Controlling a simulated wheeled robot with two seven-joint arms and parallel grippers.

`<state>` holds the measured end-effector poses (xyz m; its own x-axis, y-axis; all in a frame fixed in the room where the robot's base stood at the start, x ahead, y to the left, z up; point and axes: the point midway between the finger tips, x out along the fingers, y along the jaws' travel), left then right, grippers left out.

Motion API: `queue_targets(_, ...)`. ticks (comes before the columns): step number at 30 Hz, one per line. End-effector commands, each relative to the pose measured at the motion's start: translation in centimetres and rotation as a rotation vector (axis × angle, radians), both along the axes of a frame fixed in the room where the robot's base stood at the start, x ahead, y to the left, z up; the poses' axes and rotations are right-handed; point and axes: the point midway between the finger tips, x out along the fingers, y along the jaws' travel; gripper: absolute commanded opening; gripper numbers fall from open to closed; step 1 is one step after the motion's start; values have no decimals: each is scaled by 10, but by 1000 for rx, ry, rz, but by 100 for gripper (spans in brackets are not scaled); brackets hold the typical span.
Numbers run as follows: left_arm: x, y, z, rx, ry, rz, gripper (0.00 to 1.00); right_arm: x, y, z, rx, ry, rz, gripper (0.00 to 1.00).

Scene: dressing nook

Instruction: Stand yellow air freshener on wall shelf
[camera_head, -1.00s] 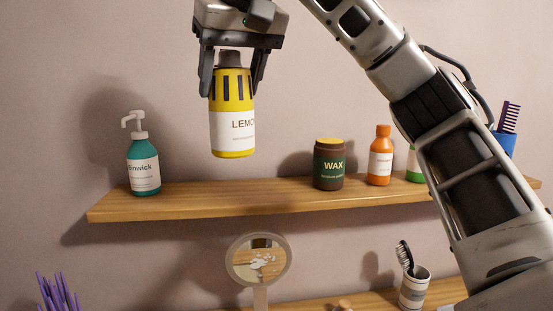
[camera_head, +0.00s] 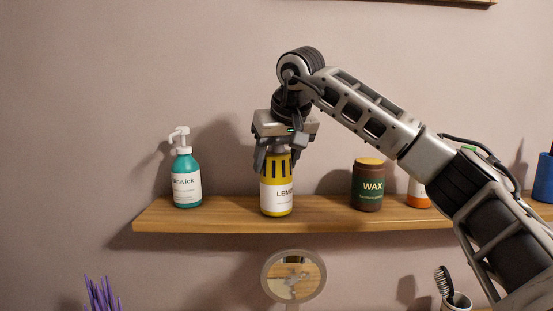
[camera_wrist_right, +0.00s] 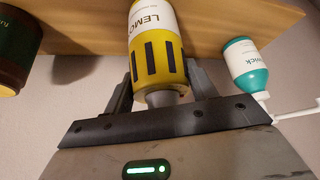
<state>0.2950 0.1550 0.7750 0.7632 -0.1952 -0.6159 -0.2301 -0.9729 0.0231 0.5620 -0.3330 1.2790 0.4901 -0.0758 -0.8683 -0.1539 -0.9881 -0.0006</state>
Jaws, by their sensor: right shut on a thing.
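The yellow air freshener (camera_head: 277,199), with dark slots and a white lemon label, is upright at the wall shelf (camera_head: 325,218), between the teal pump bottle and the wax jar. Its base appears at the shelf top; I cannot tell for sure that it touches. My right gripper (camera_head: 277,160) points down and is shut on its upper part. In the right wrist view the air freshener (camera_wrist_right: 155,45) is between the fingers, with the shelf (camera_wrist_right: 85,25) beyond it. My left gripper is not in view.
The teal pump bottle (camera_head: 187,182) stands left of the air freshener and the wax jar (camera_head: 368,188) right of it, both with gaps. An orange bottle (camera_head: 418,195) is partly hidden by my right arm. A round mirror (camera_head: 293,277) is below the shelf.

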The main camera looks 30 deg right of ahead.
Motion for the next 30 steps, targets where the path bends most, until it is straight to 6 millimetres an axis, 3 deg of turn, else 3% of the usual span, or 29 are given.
queue_targets(11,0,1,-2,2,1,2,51,0,0,-6,0,-3,0,16)
queue_targets(12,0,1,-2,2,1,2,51,0,0,-7,1,-2,0,60)
queue_targets(14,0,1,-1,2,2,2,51,0,0,-7,1,-2,0,76)
queue_targets(23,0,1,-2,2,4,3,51,0,1,-5,1,-2,0,78)
queue_targets(30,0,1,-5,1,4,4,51,-13,3,19,1,-7,1,78)
